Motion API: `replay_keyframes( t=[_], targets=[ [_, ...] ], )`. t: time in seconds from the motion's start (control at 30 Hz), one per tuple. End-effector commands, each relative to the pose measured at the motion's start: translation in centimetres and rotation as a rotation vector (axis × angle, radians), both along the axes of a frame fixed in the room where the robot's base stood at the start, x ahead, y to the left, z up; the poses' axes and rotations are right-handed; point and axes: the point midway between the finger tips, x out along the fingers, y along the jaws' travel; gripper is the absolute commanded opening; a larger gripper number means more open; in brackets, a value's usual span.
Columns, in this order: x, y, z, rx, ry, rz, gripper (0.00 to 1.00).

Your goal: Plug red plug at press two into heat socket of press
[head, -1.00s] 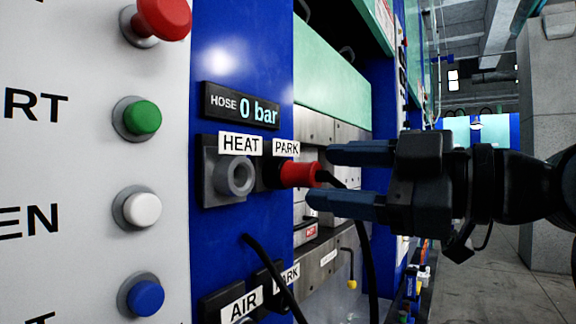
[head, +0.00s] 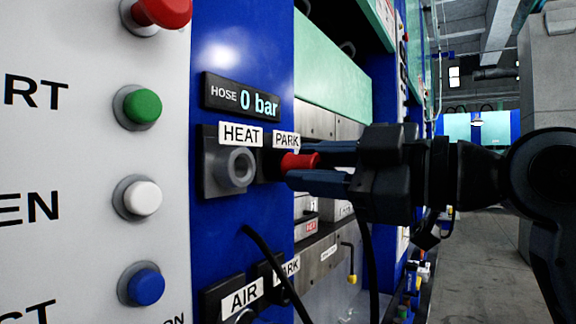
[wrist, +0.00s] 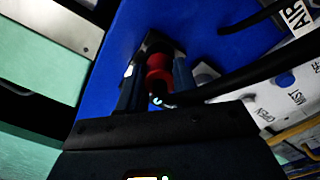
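The red plug (head: 298,162) sits in the holder under the upper PARK label, just right of the heat socket (head: 238,169). The heat socket is a grey round socket under the HEAT label, and its opening is empty. My gripper (head: 306,163) has come in from the right, one finger above and one below the red plug, and appears shut on it. In the wrist view the red plug (wrist: 158,78) lies between the two fingers (wrist: 157,82), with no clear gap on either side. A black cable runs off from the plug.
A display (head: 240,103) above the socket reads 0 bar. An AIR socket label (head: 241,298) and another black cable (head: 268,265) are below. Red, green, white and blue buttons line the white panel (head: 60,160) at left. Open floor lies at right.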

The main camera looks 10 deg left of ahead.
Motion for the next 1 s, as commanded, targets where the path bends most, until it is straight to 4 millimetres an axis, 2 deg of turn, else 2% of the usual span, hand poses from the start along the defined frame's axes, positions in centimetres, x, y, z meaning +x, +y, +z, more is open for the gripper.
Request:
replay_keyframes(
  t=[0.07, 0.3, 1.0],
  targets=[
    [0.0, 0.0, 0.0, 0.0, 0.0, 0.0, 0.24],
    [0.0, 0.0, 0.0, 0.0, 0.0, 0.0, 0.01],
    [-0.4, -1.2, 0.0, 0.001, 0.0, -0.001, 0.01]
  ],
)
